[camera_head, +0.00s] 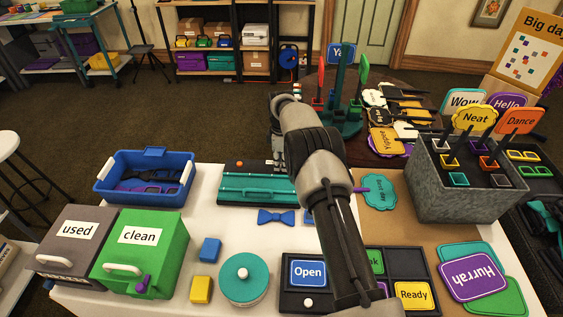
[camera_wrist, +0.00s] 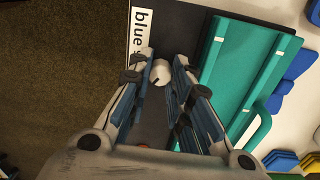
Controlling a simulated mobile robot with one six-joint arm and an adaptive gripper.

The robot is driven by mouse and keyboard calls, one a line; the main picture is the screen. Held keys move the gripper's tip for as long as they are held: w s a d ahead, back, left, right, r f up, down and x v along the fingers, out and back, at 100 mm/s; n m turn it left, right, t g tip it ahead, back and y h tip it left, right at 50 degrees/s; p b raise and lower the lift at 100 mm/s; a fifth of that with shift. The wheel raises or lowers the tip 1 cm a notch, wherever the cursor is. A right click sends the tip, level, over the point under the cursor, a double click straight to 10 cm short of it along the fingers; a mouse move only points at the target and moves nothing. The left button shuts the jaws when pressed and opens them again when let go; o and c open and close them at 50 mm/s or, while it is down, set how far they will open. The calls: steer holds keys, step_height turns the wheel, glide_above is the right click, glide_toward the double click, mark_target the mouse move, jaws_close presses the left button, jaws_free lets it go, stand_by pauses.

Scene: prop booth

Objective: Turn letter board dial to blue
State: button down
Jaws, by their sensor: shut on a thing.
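The letter board (camera_head: 243,188) has a teal cover on a dark base and lies at the back of the white table. Its round white dial (camera_wrist: 160,72) has a short dark mark that points to the lower left in the wrist view. A white label (camera_wrist: 140,32) beside the dial reads "blue" and then a letter cut off by my finger. My gripper (camera_wrist: 161,76) is shut on the dial, with one finger on each side. In the head view my arm and gripper hide the dial.
An orange knob (camera_head: 239,163) sits on the board's back left. A blue bin (camera_head: 150,160) stands left of it, and a blue bow tie (camera_head: 277,216) lies in front. A grey box of signs (camera_head: 455,190) is at the right. Bare table lies between bin and board.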

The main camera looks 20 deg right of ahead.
steer(key=m, duration=0.5)
steer(key=shift+m, duration=0.3)
steer(key=m, duration=0.6)
steer(key=shift+m, duration=0.3)
steer(key=m, duration=0.6)
steer(key=shift+w+g, duration=0.1)
steer(key=shift+g, duration=0.2)
steer(key=m, duration=0.5)
steer(key=shift+m, duration=0.4)
steer(key=c, duration=1.4)
jaws_free()
steer(key=shift+c, duration=0.2)
